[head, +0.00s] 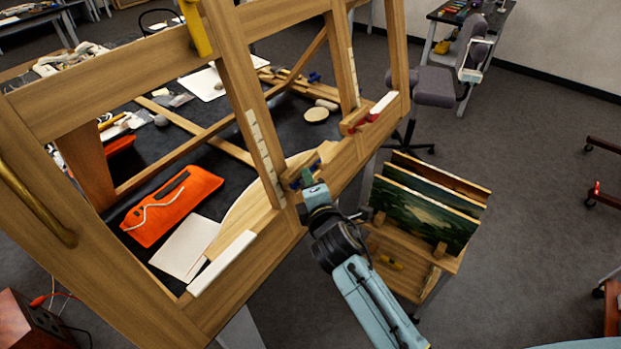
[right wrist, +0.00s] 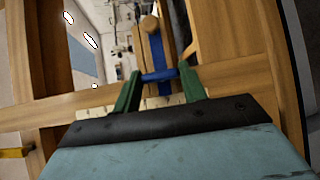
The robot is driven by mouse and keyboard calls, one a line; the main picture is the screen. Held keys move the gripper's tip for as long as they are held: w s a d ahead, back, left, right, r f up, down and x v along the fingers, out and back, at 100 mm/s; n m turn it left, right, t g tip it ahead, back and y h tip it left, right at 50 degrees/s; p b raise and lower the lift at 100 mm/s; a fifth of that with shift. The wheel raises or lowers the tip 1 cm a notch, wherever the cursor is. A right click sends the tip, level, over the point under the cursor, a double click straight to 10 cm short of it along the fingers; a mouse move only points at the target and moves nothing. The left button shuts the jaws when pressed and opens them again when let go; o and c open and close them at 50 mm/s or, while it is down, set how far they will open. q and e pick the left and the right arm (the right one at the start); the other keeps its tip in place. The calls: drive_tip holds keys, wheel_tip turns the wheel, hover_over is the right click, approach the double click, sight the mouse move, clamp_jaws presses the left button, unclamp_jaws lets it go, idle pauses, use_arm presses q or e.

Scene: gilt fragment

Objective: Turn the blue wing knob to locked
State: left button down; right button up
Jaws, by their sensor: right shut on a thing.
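The blue wing knob (right wrist: 160,75) sits on the wooden easel frame (head: 240,290) and shows between the two green fingers of my right gripper (right wrist: 161,79). A blue bar runs across from finger to finger, with a blue upright part beyond it. In the head view the knob (head: 294,185) is small and partly hidden by my right gripper (head: 303,180), which reaches it from the lower right. The right gripper is shut on the knob. I cannot read any locked mark. My left gripper is not in view.
Behind the frame, a dark table holds an orange pouch (head: 172,206) and papers. A rack (head: 410,278) with several painted panels stands close to the right of my arm. A grey chair (head: 437,85) is farther back. The floor at right is mostly clear.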

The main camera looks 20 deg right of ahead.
drive_tip(key=m+g, duration=0.1)
drive_tip(key=m, duration=0.1)
drive_tip(key=m+g, duration=0.2)
drive_tip(key=r+m+g+y, duration=0.1)
drive_tip(key=m+g, duration=0.1)
drive_tip(key=shift+w+d+m, duration=0.1)
drive_tip(key=shift+w+m, duration=0.15)
drive_tip(key=shift+m, duration=0.15)
drive_tip(key=m+g+y, duration=0.1)
drive_tip(key=m+g, duration=0.1)
drive_tip(key=g, duration=0.1)
drive_tip(key=shift+w+d+m+y, duration=0.1)
drive_tip(key=shift+m+y, duration=0.3)
drive_tip(key=shift+d+m+g+y, duration=0.1)
drive_tip(key=shift+m+g+y, duration=0.8)
drive_tip(key=shift+m+y, duration=0.25)
drive_tip(key=o, duration=1)
